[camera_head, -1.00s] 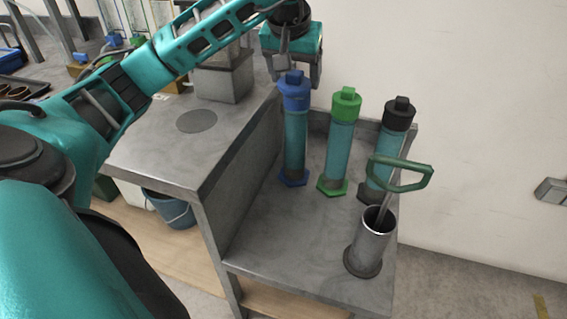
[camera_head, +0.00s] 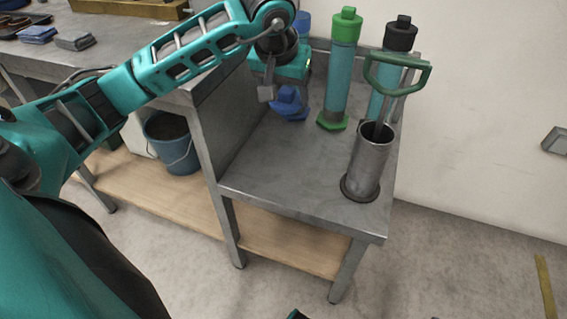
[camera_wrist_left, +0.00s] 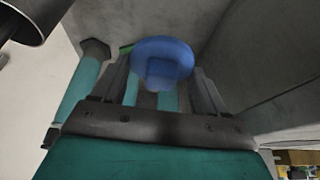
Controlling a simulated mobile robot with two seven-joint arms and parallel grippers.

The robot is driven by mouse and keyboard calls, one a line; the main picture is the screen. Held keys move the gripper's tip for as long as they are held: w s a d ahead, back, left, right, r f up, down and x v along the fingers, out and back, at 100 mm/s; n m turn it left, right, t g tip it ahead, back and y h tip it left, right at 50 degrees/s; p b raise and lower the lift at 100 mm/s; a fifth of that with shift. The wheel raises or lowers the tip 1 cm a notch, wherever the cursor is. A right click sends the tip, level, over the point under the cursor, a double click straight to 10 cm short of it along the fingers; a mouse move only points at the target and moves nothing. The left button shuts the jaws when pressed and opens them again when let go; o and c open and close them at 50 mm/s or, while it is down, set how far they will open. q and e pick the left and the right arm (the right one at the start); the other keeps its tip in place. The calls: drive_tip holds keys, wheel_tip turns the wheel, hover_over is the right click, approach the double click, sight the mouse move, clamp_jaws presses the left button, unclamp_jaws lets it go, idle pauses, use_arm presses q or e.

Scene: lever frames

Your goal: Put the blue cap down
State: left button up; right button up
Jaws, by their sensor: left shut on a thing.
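My left gripper (camera_head: 281,92) is shut on the blue cap (camera_head: 290,106), low over the grey lower shelf (camera_head: 290,160). In the left wrist view the cap (camera_wrist_left: 162,60) sits between the two fingers as a round blue disc with a knob. I cannot tell whether it touches the shelf. The blue-topped cylinder (camera_head: 303,22) is mostly hidden behind my arm and gripper.
The green-capped cylinder (camera_head: 342,75) stands just right of my gripper, with the black-capped cylinder (camera_head: 398,40) beyond. A metal cup (camera_head: 367,165) with a green-handled tool (camera_head: 398,75) stands at front right. The shelf's front left is clear. A raised counter edge is on the left.

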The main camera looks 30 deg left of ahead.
use_arm(q)
wheel_tip(320, 180, down, 13)
drive_tip(key=b, duration=0.3)
drive_tip(key=shift+f, duration=0.4)
wheel_tip(320, 180, down, 3)
drive_tip(key=shift+f+b, duration=0.2)
drive_tip(key=shift+b, duration=0.45)
drive_tip(key=shift+f, duration=0.5)
drive_tip(key=o, duration=1)
use_arm(e)
drive_tip(key=shift+w+a+f+y, duration=0.2)
drive_tip(key=shift+a+f, duration=0.2)
drive_tip(key=shift+f, duration=0.15)
drive_tip(key=shift+w+a+f+y, duration=0.1)
drive_tip(key=shift+w+a+f, duration=0.05)
drive_tip(key=shift+a+f, duration=0.35)
use_arm(q)
drive_tip(key=shift+o, duration=0.2)
use_arm(e)
drive_tip(key=shift+d, duration=0.1)
